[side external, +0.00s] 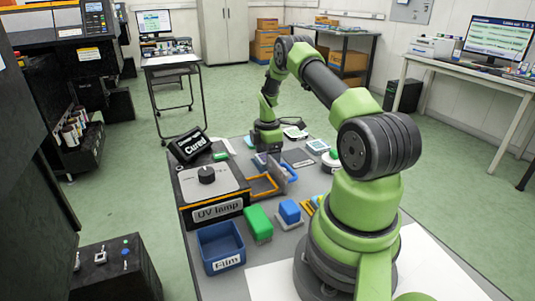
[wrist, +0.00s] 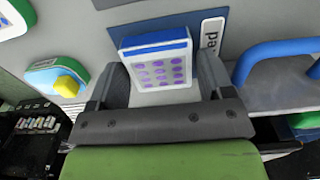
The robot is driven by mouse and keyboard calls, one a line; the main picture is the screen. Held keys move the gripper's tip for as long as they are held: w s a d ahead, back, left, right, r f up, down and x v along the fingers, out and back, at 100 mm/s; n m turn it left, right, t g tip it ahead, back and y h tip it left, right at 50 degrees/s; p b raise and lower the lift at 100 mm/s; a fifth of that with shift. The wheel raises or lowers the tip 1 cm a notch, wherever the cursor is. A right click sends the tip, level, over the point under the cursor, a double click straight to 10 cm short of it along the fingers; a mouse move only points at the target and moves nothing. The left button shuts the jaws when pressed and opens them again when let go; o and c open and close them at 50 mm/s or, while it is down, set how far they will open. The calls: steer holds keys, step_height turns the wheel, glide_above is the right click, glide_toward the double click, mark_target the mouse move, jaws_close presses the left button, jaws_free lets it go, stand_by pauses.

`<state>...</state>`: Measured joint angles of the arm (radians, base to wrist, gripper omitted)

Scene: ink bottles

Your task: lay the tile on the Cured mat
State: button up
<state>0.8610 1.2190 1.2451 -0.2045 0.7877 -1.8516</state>
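The tile (wrist: 160,70) is white with rows of purple dots and a blue edge. In the wrist view it sits between the two grey fingers of my gripper (wrist: 163,75), which appear closed on its sides. Behind it lies a dark blue mat (wrist: 108,45), partly hidden by the tile. A white label ending in "ed" (wrist: 211,36) is at the mat's right end. In the side view my gripper (side external: 266,150) is low over the far part of the table, and the tile cannot be made out.
The UV lamp box (side external: 210,184) stands left of my gripper, with an orange handle (side external: 264,186) beside it. Nearer are the blue Film bin (side external: 220,246), a green block (side external: 258,225) and a blue block (side external: 290,211). In the wrist view a blue handle (wrist: 275,50) rises at right.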

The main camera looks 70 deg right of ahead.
steer(key=shift+r, duration=0.1)
step_height(320, 180, up, 12)
steer(key=w+a+r+m+t, duration=0.2)
steer(key=a+r+m+t, duration=0.3)
steer(key=a+r, duration=1.2)
steer(key=s+a+r+m+t+y, duration=0.1)
steer(key=s+a+m+t+y, duration=0.1)
steer(key=s+a+m, duration=0.6)
steer(key=s+a, duration=0.5)
steer(key=a, duration=0.2)
steer(key=shift+s+a, duration=0.25)
steer(key=shift+a, duration=0.15)
steer(key=shift+r, duration=0.1)
stand_by(0.8)
